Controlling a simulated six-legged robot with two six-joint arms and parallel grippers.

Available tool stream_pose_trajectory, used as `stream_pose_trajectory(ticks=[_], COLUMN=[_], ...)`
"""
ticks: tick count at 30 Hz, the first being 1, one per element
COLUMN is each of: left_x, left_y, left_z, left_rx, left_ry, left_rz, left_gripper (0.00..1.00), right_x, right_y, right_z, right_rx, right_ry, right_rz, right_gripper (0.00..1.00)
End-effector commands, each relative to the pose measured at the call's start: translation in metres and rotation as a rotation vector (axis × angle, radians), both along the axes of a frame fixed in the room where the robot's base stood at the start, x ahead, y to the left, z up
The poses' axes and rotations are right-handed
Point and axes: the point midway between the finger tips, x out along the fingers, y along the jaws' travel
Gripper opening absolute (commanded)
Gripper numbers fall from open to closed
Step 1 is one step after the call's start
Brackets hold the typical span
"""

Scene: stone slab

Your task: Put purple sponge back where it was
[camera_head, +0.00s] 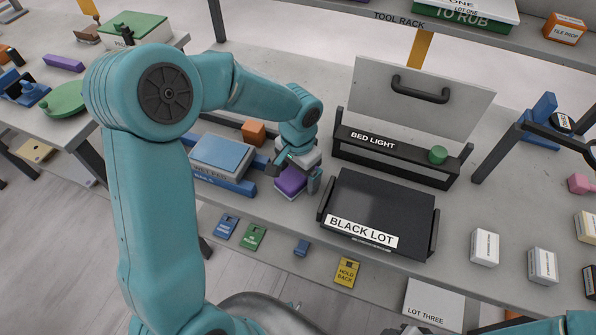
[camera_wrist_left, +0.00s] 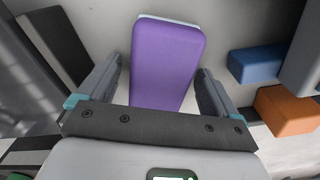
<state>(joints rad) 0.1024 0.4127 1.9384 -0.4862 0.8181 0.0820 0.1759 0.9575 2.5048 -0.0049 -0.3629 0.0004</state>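The purple sponge (camera_head: 290,181) is on the stone slab between the blue tray and the black lot tray. In the left wrist view the sponge (camera_wrist_left: 165,65) lies between my left fingers, with a pale layer at its far edge. My left gripper (camera_head: 293,177) is open around it, one finger on each side. Narrow gaps show between fingers and sponge in the left wrist view (camera_wrist_left: 160,92). The gripper hides part of the sponge in the head view. A teal part of my right arm shows at the lower right, but its gripper is out of view.
A blue tray (camera_head: 247,187) is left of the sponge, with an orange block (camera_head: 254,132) behind. The black lot tray (camera_head: 428,215) is at right, below the bed light rack (camera_head: 342,150) and its upright panel. Several tags and small boxes lie along the front.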

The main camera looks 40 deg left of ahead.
Motion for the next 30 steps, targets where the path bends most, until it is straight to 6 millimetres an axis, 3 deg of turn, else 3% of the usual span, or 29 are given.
stream_pose_trajectory(ticks=[5, 18, 24, 30], left_x=[0.001, 0.001, 0.0, 0.0], left_y=[0.0, 0.0, 0.0, 0.0], left_z=[0.013, 0.107, 0.123, 0.124], left_rx=[0.001, 0.0, 0.0, 0.0], left_ry=[-0.004, -0.005, -0.001, 0.0], left_rz=[0.001, 0.001, 0.0, -0.001], left_gripper=[0.93, 0.93, 0.93, 0.93], right_x=[0.0, 0.0, 0.0, 0.0], right_y=[0.0, 0.0, 0.0, 0.0], right_z=[0.004, 0.008, 0.009, 0.009], right_rx=[0.0, 0.0, 0.0, 0.0], right_ry=[0.0, 0.0, 0.0, 0.0], right_rz=[0.0, 0.0, 0.0, 0.0], right_gripper=[0.43, 0.43, 0.43, 0.43])
